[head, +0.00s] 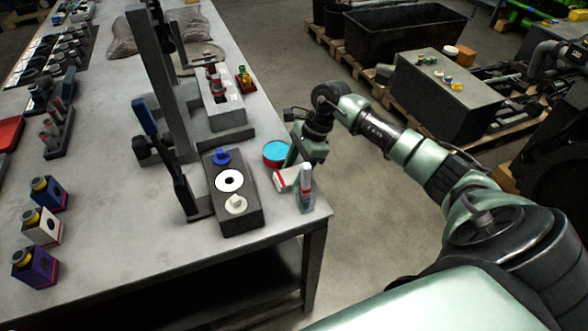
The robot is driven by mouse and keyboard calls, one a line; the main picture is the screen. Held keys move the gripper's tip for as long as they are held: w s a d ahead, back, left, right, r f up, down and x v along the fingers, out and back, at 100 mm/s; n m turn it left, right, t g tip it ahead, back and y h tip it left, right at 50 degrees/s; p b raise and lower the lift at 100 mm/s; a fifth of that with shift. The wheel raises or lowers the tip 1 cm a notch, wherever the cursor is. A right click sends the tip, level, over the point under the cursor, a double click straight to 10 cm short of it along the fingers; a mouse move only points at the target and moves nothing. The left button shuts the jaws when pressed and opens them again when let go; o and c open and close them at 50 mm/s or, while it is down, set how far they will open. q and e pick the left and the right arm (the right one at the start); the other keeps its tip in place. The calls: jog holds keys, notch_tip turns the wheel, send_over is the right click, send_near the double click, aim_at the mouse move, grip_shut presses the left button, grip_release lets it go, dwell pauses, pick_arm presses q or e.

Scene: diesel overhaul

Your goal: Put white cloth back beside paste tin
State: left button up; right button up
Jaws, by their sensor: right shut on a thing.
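My right gripper (294,164) is over the right edge of the bench, with its fingers pointing down. It is shut on a small white piece with a red band (284,180), which looks like the white cloth; the fingers partly hide the grip. The paste tin (276,153), round and red-sided with bright blue inside, stands just left of the gripper. The white piece is just in front of the tin, close to the bench top; I cannot tell whether it touches the bench. My left gripper is not in view.
A dark block (240,220) with blue and white knob-like pieces is to the left, by a tall grey stand (165,90). Small coloured boxes (42,226) are at far left.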

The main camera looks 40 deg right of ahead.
jog(key=shift+f+b, duration=0.2)
jog(key=shift+b, duration=0.1)
jog(key=o, duration=1)
jog(key=shift+r, duration=0.1)
jog(key=shift+r, duration=0.15)
jog(key=b+v, duration=0.2)
jog(key=v, duration=1)
